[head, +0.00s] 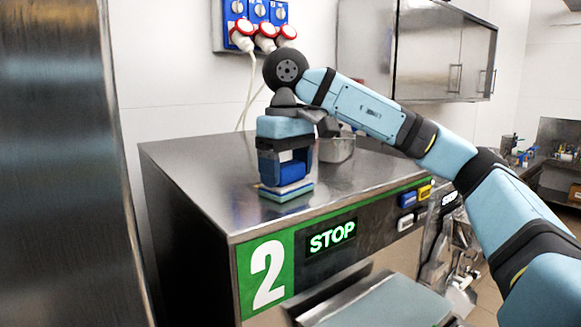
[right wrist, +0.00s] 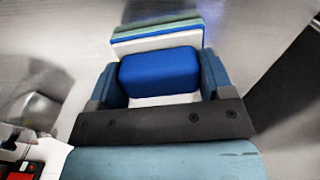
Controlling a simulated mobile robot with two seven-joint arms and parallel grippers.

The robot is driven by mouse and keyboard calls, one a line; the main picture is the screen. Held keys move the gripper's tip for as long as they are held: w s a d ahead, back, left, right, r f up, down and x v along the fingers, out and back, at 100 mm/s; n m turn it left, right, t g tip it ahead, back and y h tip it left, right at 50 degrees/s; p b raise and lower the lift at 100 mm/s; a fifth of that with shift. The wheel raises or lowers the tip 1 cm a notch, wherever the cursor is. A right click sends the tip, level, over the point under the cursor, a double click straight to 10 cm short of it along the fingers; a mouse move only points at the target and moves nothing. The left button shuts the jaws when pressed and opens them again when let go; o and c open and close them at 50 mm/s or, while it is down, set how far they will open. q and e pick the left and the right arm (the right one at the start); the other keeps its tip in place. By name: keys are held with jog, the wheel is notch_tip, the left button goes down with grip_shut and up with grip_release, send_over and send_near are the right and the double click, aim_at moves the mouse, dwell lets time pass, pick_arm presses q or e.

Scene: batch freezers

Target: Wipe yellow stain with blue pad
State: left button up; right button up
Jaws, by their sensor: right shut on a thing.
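My right gripper (head: 286,172) points down over the steel top of the freezer marked 2 (head: 215,185). It is shut on the blue pad (head: 287,190), a blue block on a flat base with white, blue and green layers. The base sits at the steel surface, near the front edge above the STOP sign. In the right wrist view the blue block of the pad (right wrist: 160,72) lies between both fingers, with the layered base beyond it. I see no yellow stain in either view; whether it lies under the pad I cannot tell. My left gripper is not in view.
A metal container (head: 338,150) stands on the freezer top, behind and right of the pad. Red-and-white plugs with hanging cables (head: 265,37) are on the wall behind. A steel wall cabinet (head: 440,50) hangs at the right. The steel top left of the pad is clear.

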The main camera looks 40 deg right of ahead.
jog(key=shift+w+a, duration=0.25)
jog(key=shift+w+d, duration=0.2)
jog(key=shift+w, duration=1.55)
jog(key=shift+w+d, duration=0.15)
jog(key=shift+w, duration=1.55)
jog(key=shift+w+d+r, duration=0.1)
jog(key=shift+r, duration=2.8)
notch_tip(320, 180, up, 3)
jog(key=shift+r, duration=0.1)
